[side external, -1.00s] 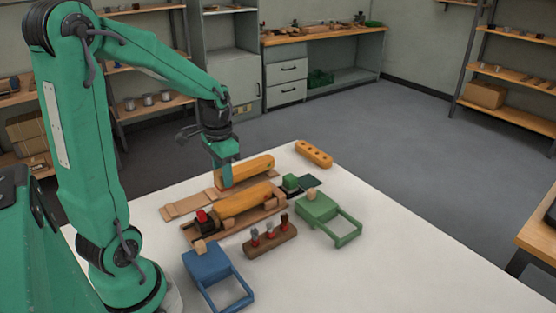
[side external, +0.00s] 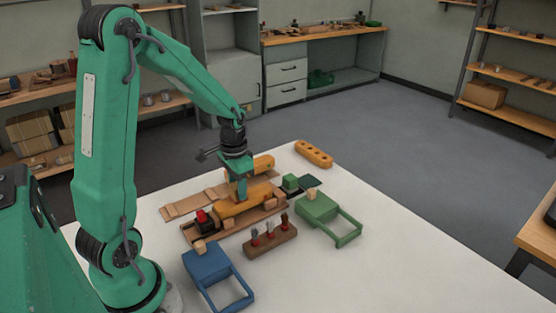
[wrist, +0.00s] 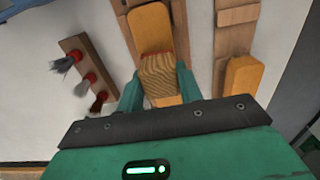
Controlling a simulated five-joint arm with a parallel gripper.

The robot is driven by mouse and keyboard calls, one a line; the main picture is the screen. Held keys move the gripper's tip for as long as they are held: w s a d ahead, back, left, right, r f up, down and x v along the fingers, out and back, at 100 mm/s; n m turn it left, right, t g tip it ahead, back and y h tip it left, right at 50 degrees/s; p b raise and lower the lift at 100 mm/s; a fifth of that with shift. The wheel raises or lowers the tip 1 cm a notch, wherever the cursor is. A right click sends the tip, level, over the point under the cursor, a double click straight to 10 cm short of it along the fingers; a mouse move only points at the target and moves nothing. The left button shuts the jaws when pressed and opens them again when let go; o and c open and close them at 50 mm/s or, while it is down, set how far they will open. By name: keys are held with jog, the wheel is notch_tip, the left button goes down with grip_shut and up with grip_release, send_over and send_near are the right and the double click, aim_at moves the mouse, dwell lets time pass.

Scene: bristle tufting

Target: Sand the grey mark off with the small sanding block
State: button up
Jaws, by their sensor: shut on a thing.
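My gripper (side external: 242,194) is over the front orange bar (side external: 227,207), which lies on a wooden board with small wood blocks beside it. In the wrist view my gripper (wrist: 158,88) is shut on a small wood-grained block (wrist: 158,78) with a reddish edge, which looks like the sanding block. The orange bar (wrist: 151,28) runs beneath and beyond this block. I cannot tell whether the block touches the bar. No grey mark can be made out; the block and fingers cover part of the bar.
A second orange bar (side external: 264,163) lies behind. A holder with dark tufts (side external: 270,241), a blue tray (side external: 206,262) and a green tray (side external: 316,208) stand in front. The table's right front is clear.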

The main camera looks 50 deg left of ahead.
jog(key=shift+s, duration=1.7)
jog(key=shift+s+r, duration=0.1)
jog(key=shift+s, duration=0.1)
notch_tip(320, 180, up, 8)
jog(key=shift+w, duration=0.1)
